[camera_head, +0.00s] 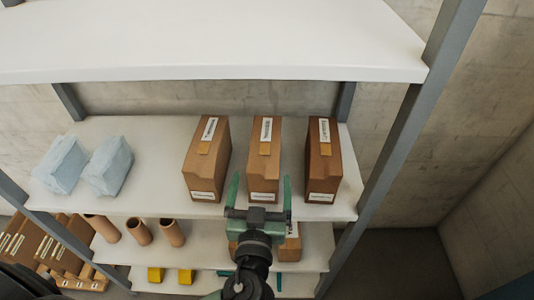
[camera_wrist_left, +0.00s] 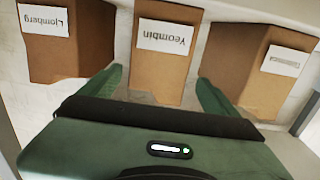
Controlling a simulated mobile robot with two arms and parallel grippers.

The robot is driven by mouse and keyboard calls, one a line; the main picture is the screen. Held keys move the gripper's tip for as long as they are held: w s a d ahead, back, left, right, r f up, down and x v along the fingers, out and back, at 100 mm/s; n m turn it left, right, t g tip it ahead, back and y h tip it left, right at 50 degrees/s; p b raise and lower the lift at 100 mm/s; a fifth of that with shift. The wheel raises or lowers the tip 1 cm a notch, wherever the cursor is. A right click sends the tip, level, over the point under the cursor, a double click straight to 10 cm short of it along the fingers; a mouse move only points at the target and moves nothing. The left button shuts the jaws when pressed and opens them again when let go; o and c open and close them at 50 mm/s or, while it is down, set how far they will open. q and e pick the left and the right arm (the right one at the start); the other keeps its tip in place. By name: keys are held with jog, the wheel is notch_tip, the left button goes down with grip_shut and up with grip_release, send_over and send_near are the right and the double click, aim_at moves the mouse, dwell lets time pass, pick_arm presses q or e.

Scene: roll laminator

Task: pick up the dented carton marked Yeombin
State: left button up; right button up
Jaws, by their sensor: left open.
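The carton marked Yeombin (camera_wrist_left: 165,50) is in the middle of the left wrist view, its label upside down. It appears to be the middle brown carton (camera_head: 264,160) of a row of three on the shelf in the head view. It stands upright; I cannot make out a dent. My left gripper (camera_head: 260,182) is open and empty in front of this carton, with one finger towards each side. In the left wrist view the fingertips (camera_wrist_left: 159,78) lie near the carton's lower edges, and contact cannot be judged. My right gripper is not in view.
A carton marked Ljomberg (camera_wrist_left: 66,45) and another with an unreadable label (camera_wrist_left: 258,62) flank it, with narrow gaps. Pale blue packages (camera_head: 60,165) lie left on the same shelf (camera_head: 155,150). A white shelf board (camera_head: 210,40) is above; a grey post (camera_head: 395,140) stands right.

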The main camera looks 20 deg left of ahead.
aim_at(265, 176)
pick_arm(q)
jog(key=shift+w+r, duration=0.15)
jog(key=shift+r, duration=0.15)
jog(key=shift+w+a+r, duration=0.1)
jog(key=shift+w+r, duration=0.05)
jog(key=shift+w, duration=0.15)
jog(key=p+x, duration=0.2)
jog(key=shift+w+a+r, duration=0.1)
jog(key=shift+w+r, duration=0.1)
jog(key=shift+w, duration=0.2)
jog(key=p+x, duration=0.1)
jog(key=x, duration=0.2)
jog(key=shift+w+p, duration=0.3)
jog(key=shift+w, duration=0.25)
jog(key=shift+f, duration=0.1)
jog(key=c, duration=1.9)
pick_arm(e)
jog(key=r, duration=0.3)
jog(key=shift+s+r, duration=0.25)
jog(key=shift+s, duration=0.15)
